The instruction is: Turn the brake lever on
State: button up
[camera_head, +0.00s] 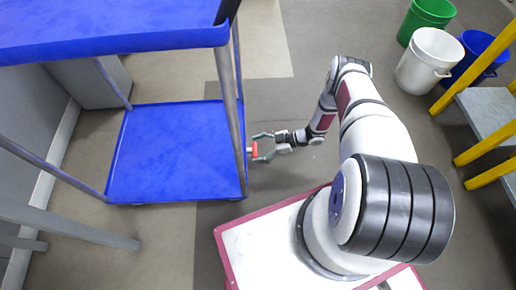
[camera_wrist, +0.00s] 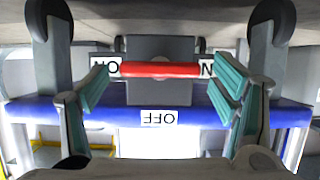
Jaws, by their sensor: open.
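The red brake lever (camera_wrist: 160,69) lies level across a grey plate in the wrist view, its ends at two white labels partly reading ON. A white OFF label (camera_wrist: 159,118), upside down, is below it on a blue edge. My gripper (camera_wrist: 163,82) is open, with its teal-padded fingers left and right of the lever; whether they touch it I cannot tell. In the head view my gripper (camera_head: 261,148) is at the right side of the blue cart's lower shelf (camera_head: 175,150), around the small red lever (camera_head: 254,149).
The cart's upper blue shelf (camera_head: 110,38) overhangs at the upper left, on grey posts (camera_head: 226,75). White (camera_head: 428,62), green (camera_head: 431,14) and blue (camera_head: 480,60) buckets stand at the upper right, beside a yellow-framed step (camera_head: 490,110). The floor between cart and buckets is clear.

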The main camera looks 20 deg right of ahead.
jog(key=v, duration=1.2)
jog(key=shift+r, duration=0.1)
